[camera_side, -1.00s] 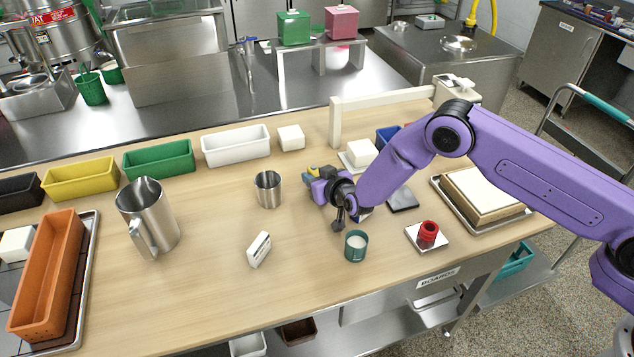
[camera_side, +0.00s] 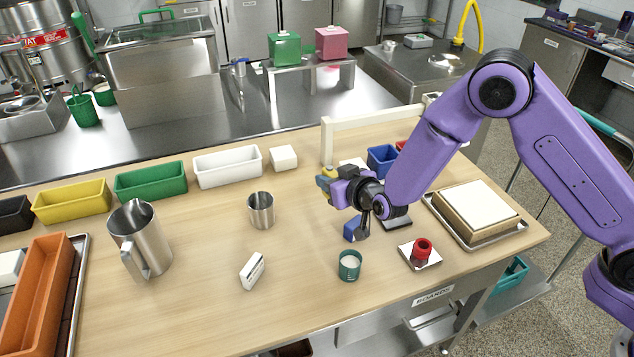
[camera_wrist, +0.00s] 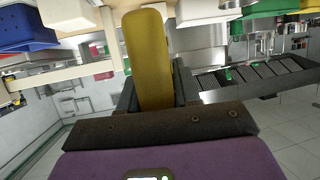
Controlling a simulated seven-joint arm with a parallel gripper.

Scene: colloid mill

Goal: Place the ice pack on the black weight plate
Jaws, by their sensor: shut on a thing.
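My gripper (camera_side: 328,180) points away from the side camera, above the table. It is shut on a yellow slab (camera_wrist: 149,55), long with rounded ends, between its dark fingers in the wrist view. In the side view only a bit of yellow shows at the fingers. I cannot tell for sure whether this slab is the ice pack. A dark flat slab (camera_side: 401,222), seemingly the black weight plate, lies on the table right of and below the gripper, partly hidden by my arm. A small blue block (camera_side: 352,229) shows below my wrist, partly covered.
A teal cup (camera_side: 349,265), a red item on a white square (camera_side: 421,252), a steel cup (camera_side: 261,210) and a white labelled block (camera_side: 251,270) stand nearby. A blue bin (camera_side: 382,159) and a cream frame (camera_side: 327,143) are behind. The front-centre table is mostly clear.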

